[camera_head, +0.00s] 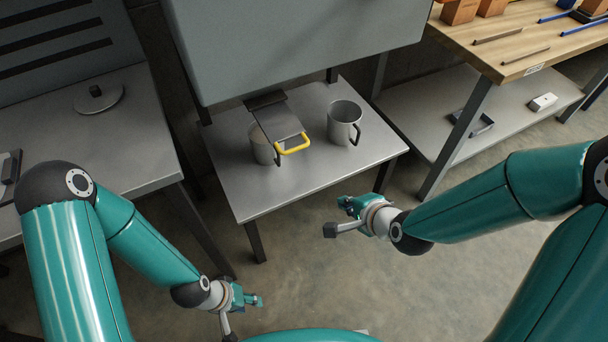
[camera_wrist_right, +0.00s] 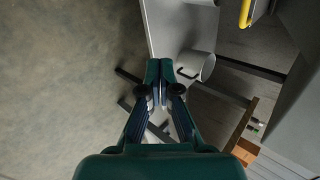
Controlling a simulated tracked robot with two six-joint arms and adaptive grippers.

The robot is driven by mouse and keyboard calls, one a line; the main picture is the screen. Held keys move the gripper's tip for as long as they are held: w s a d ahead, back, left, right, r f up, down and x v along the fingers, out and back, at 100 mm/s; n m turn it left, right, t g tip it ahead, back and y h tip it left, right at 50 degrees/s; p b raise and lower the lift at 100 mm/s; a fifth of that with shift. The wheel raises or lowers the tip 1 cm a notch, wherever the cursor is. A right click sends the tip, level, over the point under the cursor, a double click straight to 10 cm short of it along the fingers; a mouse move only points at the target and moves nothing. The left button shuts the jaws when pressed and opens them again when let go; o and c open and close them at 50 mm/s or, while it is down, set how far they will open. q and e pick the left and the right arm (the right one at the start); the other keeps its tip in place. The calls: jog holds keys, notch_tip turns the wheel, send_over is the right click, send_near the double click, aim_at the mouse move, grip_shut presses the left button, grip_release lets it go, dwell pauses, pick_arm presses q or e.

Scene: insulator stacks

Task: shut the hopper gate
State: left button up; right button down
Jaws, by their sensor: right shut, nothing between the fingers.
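The hopper gate (camera_head: 278,119) is a flat grey plate with a yellow handle (camera_head: 292,145), sticking out from under the grey hopper (camera_head: 300,45). The yellow handle also shows at the top of the right wrist view (camera_wrist_right: 245,14). One metal mug (camera_head: 262,150) stands partly hidden under the plate; another mug (camera_head: 344,123) stands to its right. My right gripper (camera_head: 343,204) is in front of the low table, apart from the handle; in its wrist view the fingers (camera_wrist_right: 158,95) are together and empty. My left gripper (camera_head: 261,300) is low at the front left, its fingers too small to judge.
The mugs stand on a low grey table (camera_head: 270,200). A grey bench (camera_head: 130,150) with a round lidded piece (camera_head: 98,98) is at left. A wooden workbench (camera_head: 530,50) with bricks and rods is at right, with a shelf (camera_head: 425,115) below. The floor in front is clear.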

jog(key=shift+w+a+r+n+t+y+b, duration=0.8)
jog(key=shift+w+a+r+t+b, duration=0.9)
jog(key=shift+b, duration=1.7)
pick_arm(q)
notch_tip(320, 180, down, 10)
jog(key=shift+r, duration=0.15)
pick_arm(e)
jog(key=w+a+f, duration=0.2)
jog(key=w+a, duration=0.3)
jog(key=w, duration=0.4)
jog(key=shift+w+a+f+t, duration=0.15)
jog(key=shift+w+a+t, duration=0.05)
jog(key=shift+w+t, duration=0.15)
